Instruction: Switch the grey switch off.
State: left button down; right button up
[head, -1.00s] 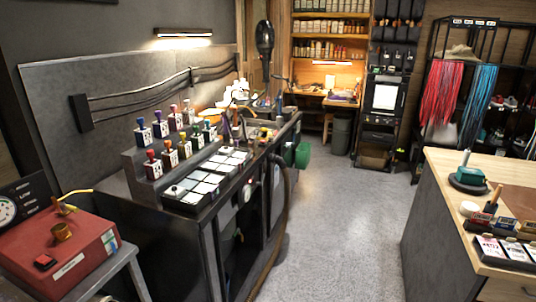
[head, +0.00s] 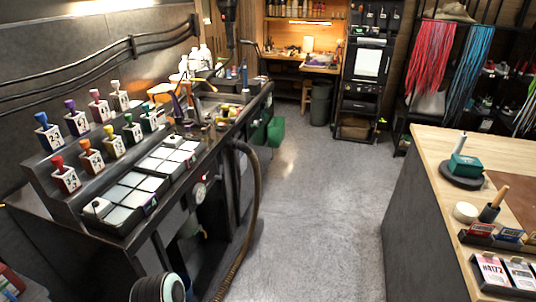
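I cannot make out a grey switch for certain in the head view. On the left, a dark workbench (head: 120,262) carries two rows of white blocks with coloured knobs, such as a red one (head: 65,176) and a blue one (head: 47,133). In front of them lies a tray of pale square pads (head: 118,196). A small round dial (head: 200,191) is on the bench's front. Neither of my grippers is in view.
A wooden-topped counter (head: 452,150) stands on the right with a green-topped tool and card holders. Grey floor (head: 310,210) lies open between bench and counter. A hose (head: 250,205) hangs at the bench's front.

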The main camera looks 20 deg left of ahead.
aim_at(216, 176)
jog(key=i+l, duration=0.15)
jog(key=i, duration=0.6)
jog(key=i+l, duration=0.15)
jog(key=i, duration=0.65)
jog(key=i+l+u, duration=0.15)
jog(key=i+u, duration=0.3)
jog(key=i+l+u, duration=0.85)
jog(key=i, duration=0.1)
